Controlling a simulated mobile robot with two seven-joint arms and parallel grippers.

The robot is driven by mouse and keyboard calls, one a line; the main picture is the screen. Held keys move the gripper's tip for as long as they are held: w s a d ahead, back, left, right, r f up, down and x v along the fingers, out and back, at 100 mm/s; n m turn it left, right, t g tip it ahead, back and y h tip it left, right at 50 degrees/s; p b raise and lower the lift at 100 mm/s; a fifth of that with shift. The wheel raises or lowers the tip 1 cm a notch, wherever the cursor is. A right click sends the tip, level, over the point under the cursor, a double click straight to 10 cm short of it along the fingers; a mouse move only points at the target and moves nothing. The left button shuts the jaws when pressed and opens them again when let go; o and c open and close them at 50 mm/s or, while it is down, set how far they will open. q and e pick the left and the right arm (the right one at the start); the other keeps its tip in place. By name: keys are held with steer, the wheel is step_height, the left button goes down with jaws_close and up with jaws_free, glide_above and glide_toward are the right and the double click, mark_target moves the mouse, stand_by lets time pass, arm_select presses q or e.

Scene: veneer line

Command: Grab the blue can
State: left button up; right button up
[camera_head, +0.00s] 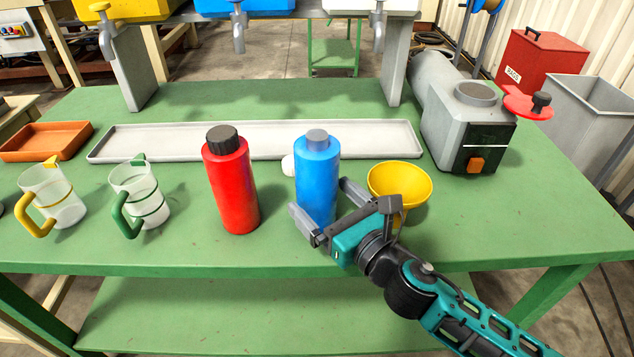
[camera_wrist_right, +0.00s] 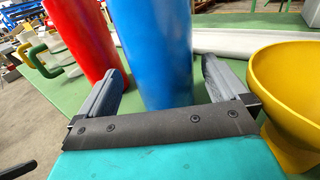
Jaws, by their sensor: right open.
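The blue can (camera_head: 317,172), a bottle shape with a grey cap, stands upright on the green table in the head view. My right gripper (camera_head: 322,207) comes in from the lower right and is open, with its fingers reaching toward the can's lower part. In the right wrist view the blue can (camera_wrist_right: 157,50) stands between and just beyond the two open fingers (camera_wrist_right: 160,85). I cannot tell whether either finger touches it. The can's base is partly hidden by the gripper. My left gripper is not in view.
A red bottle (camera_head: 231,185) stands left of the can, and a yellow funnel (camera_head: 400,182) sits close on the right. A long grey tray (camera_head: 250,137) and a small white round thing (camera_head: 288,165) lie behind. Two jugs (camera_head: 139,196) stand at left.

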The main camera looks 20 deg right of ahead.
steer(key=x, duration=0.5)
steer(key=shift+d+f, duration=0.1)
steer(key=shift+f, duration=0.15)
steer(key=shift+c, duration=0.2)
steer(key=c, duration=1.2)
steer(key=shift+r, duration=0.1)
steer(key=shift+c, duration=0.2)
